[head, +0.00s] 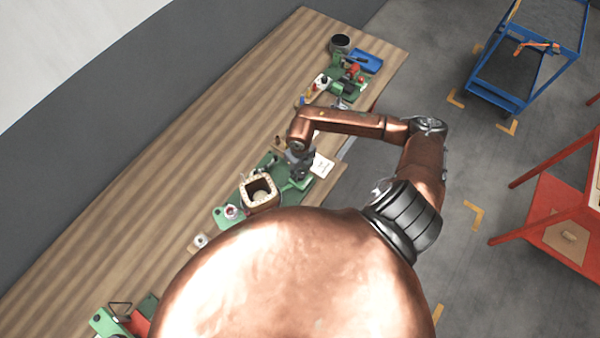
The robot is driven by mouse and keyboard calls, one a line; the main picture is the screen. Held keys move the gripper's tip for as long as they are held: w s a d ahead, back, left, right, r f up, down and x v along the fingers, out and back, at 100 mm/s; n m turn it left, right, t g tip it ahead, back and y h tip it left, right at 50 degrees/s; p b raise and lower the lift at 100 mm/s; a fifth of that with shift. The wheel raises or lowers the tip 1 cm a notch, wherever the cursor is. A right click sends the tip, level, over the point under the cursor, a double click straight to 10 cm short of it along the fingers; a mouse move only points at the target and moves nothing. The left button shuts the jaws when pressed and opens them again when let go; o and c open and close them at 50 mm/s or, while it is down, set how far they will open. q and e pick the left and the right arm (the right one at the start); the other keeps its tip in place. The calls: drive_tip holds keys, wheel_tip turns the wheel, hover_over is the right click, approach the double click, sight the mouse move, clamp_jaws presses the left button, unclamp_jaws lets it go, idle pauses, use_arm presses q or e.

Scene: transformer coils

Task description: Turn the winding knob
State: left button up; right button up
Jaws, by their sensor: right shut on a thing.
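A green winding device (224,214) stands on the wooden bench, with a square, light-coloured coil former (247,186) near its middle. My right gripper (300,175) is at the device's right end, just right of the former, reaching down from my copper arm. It is shut on a part there that I take to be the winding knob; the gripper hides most of it. The knob's turn angle cannot be made out. My left gripper is out of view.
The wooden bench (150,185) runs diagonally along a grey wall. A white card (322,165) lies beside my gripper. Another green device (352,86), a blue tray (365,61) and a dark cup (340,43) stand at the far end. A blue cart (505,104) and red table (550,215) stand right.

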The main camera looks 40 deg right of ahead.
sight(300, 173)
drive_tip(key=o, duration=1.1)
drive_tip(key=shift+o, duration=0.2)
wheel_tip(300, 173, up, 12)
idle(0.4)
